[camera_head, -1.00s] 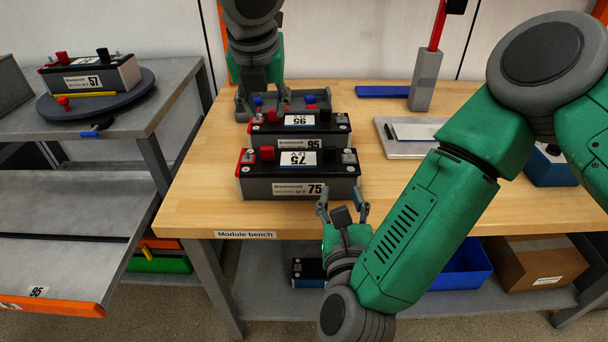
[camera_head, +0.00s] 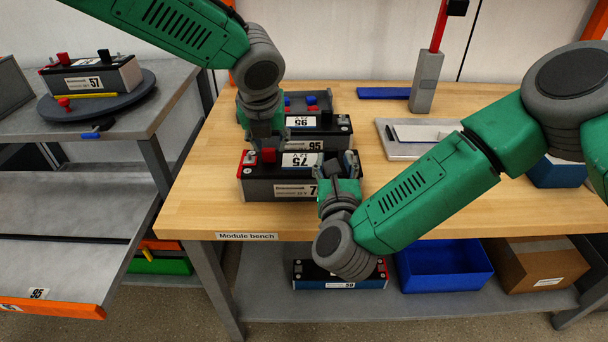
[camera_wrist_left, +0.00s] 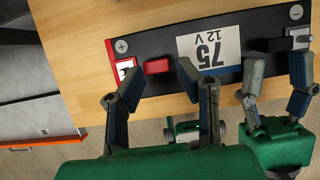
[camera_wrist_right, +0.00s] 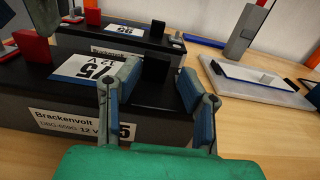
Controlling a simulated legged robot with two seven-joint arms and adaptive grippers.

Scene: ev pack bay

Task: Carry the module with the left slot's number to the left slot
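The module marked 75 (camera_head: 272,190) lies at the front of the module bench, black-topped with a red left end. The module marked 95 (camera_head: 338,134) stands right behind it. My left gripper (camera_head: 264,150) is open above the left end of the 75 module; in the left wrist view its fingers (camera_wrist_left: 160,105) are apart, with the red block (camera_wrist_left: 157,66) beyond the gap. My right gripper (camera_head: 338,166) is open at the module's right end; in the right wrist view its fingers (camera_wrist_right: 158,100) stand apart near the black block (camera_wrist_right: 155,66). The lower left shelf (camera_head: 60,260) bears a 95 label (camera_head: 37,293).
A module marked 57 (camera_head: 90,76) sits on a dark turntable (camera_head: 135,98) at the left. A grey tray (camera_head: 393,146) and an upright post (camera_head: 425,85) stand right on the bench. Under the bench are a blue bin (camera_head: 445,270), a cardboard box (camera_head: 540,265) and another module (camera_head: 350,284).

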